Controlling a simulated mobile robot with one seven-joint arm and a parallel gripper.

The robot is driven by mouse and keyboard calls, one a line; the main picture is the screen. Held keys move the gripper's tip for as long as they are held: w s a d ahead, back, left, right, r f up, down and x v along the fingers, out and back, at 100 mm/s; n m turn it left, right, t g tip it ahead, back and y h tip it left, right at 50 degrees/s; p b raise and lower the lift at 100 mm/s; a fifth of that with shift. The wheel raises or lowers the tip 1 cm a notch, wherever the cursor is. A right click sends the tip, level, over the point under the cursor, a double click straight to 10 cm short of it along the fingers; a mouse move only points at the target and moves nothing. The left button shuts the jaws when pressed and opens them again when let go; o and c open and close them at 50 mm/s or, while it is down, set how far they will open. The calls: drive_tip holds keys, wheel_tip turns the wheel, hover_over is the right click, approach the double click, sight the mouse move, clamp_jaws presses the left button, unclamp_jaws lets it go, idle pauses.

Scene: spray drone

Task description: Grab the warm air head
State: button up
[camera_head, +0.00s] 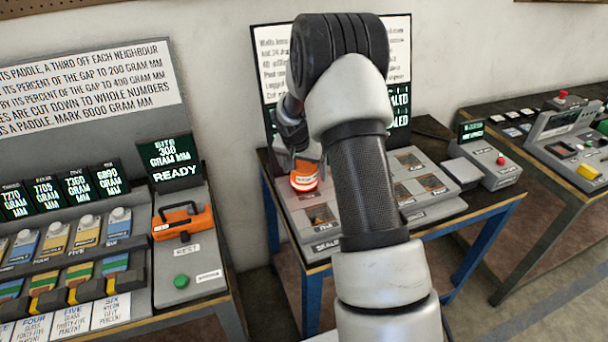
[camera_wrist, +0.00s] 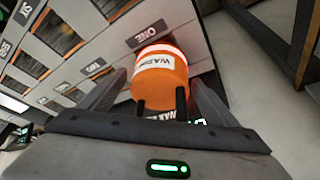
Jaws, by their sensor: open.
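The warm air head (camera_wrist: 162,75) is an orange cylinder with a white label and a glowing red-orange ring at its far end. In the head view the warm air head (camera_head: 304,180) stands over the left part of the grey panel on the middle table. My gripper (camera_wrist: 158,82) is open, with one finger on each side of the head. A gap to either finger is hard to judge. In the head view my gripper (camera_head: 300,150) is just above the head, partly hidden by my arm.
The grey panel (camera_head: 328,244) has several labelled windows with orange glow. A text board (camera_head: 271,50) stands behind it. A grey box with a red button (camera_head: 487,165) is at right.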

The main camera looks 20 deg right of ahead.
drive_tip(key=c, duration=1.4)
drive_tip(key=shift+r, duration=0.1)
drive_tip(key=shift+c, duration=1.4)
